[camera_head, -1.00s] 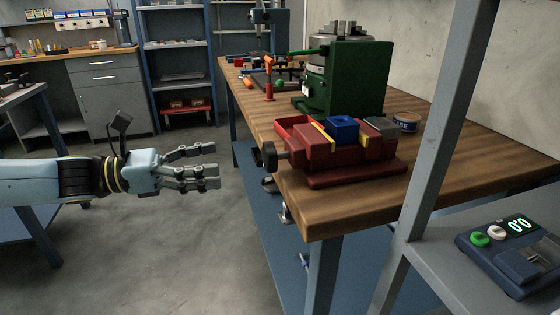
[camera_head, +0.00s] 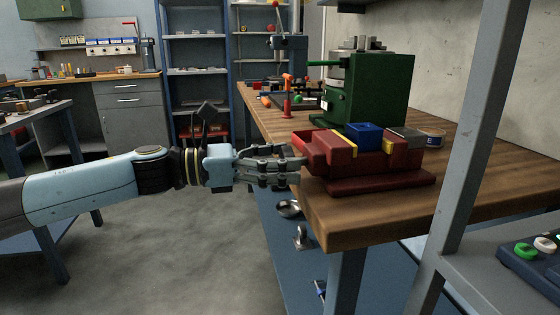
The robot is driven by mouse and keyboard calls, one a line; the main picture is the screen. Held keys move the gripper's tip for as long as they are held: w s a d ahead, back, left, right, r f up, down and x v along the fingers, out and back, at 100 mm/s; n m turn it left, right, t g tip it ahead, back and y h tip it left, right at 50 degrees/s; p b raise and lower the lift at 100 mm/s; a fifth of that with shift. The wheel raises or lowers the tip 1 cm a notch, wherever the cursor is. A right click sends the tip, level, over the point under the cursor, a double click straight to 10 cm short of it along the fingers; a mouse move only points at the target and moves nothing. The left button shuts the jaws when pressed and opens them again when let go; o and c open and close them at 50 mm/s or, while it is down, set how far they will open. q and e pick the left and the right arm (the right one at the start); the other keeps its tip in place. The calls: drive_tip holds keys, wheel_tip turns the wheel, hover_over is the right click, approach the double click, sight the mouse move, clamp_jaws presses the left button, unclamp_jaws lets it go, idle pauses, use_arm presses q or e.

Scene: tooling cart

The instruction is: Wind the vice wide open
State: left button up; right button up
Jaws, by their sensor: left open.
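The red vice (camera_head: 372,166) sits at the near left corner of the wooden bench. A blue block (camera_head: 362,136) stands between its jaws, with yellow strips beside it. My left gripper (camera_head: 300,165) is open at the left end of the vice, with its fingers around the spot of the vice's black handle. The handle is hidden behind the fingers, and I cannot tell whether they touch it. My right gripper is not in view.
A green machine (camera_head: 368,90) stands behind the vice. A grey block and a round tin (camera_head: 432,137) lie right of it. A grey shelf post (camera_head: 475,130) rises at the right.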

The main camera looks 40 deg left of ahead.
use_arm(q)
drive_tip(key=c, duration=1.2)
drive_tip(key=shift+o, duration=0.2)
drive_tip(key=n+p, duration=0.2)
drive_tip(key=n, duration=0.4)
drive_tip(key=n+p, duration=0.2)
drive_tip(key=n, duration=0.4)
drive_tip(key=n+p, duration=0.3)
drive_tip(key=n, duration=0.3)
drive_tip(key=shift+w+a+f, duration=0.25)
drive_tip(key=shift+a+f, duration=0.05)
drive_tip(key=shift+a, duration=0.1)
drive_tip(key=shift+n, duration=0.4)
